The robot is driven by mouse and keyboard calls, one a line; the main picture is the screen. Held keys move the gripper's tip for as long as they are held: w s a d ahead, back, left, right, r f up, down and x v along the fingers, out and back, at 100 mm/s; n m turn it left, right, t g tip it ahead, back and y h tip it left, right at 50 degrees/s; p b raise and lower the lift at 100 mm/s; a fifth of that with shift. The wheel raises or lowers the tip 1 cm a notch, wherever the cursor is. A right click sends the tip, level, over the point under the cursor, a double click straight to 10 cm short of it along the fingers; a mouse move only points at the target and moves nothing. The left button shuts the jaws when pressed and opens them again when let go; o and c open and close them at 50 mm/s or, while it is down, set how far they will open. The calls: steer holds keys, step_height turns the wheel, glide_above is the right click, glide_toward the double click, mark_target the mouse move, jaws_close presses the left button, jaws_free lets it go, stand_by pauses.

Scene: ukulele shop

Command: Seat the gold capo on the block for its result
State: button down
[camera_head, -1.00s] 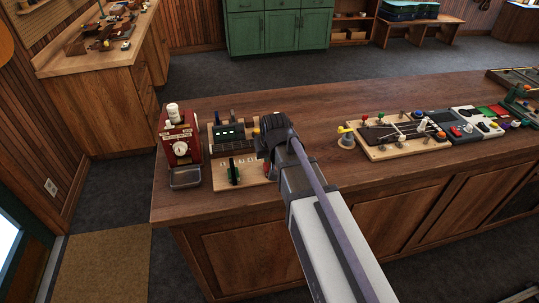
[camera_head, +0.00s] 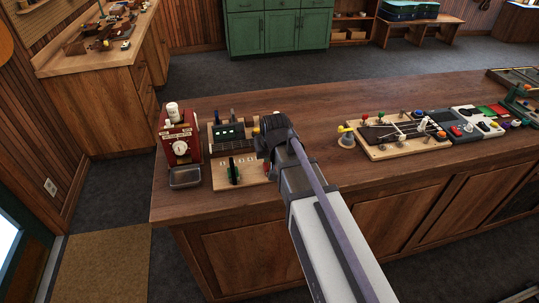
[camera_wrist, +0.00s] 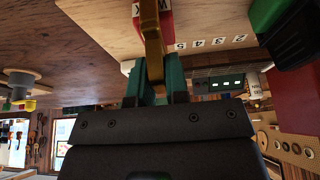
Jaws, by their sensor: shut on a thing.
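My gripper (camera_wrist: 158,82) shows in the wrist view with its two teal fingers shut on the gold capo (camera_wrist: 151,38), a brownish-gold bar running up between them. A red block with white letters (camera_wrist: 139,10) lies right behind the capo; I cannot tell whether they touch. In the head view my dark wrist (camera_head: 273,137) is over the right part of the pale wooden board (camera_head: 254,177) and hides the fingertips and most of what they hold.
A display unit with green lights (camera_head: 231,132) stands behind the board. A red machine with a dial (camera_head: 179,147) stands at the left. A row of numbers (camera_wrist: 206,42) marks the board. A fretted board with pegs (camera_head: 400,134) lies right. The counter between is mostly clear.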

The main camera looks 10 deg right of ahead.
steer(key=shift+f+b, duration=0.45)
steer(key=c, duration=1.4)
jaws_free()
steer(key=shift+r, duration=0.1)
steer(key=p+v, duration=1)
steer(key=v, duration=0.1)
steer(key=s+f+g+b, duration=0.4)
steer(key=s+f+b, duration=0.2)
steer(key=s, duration=0.6)
step_height(320, 180, down, 2)
steer(key=shift+s+f+g+b, duration=0.2)
steer(key=shift+g+b, duration=0.1)
steer(key=shift+b, duration=0.05)
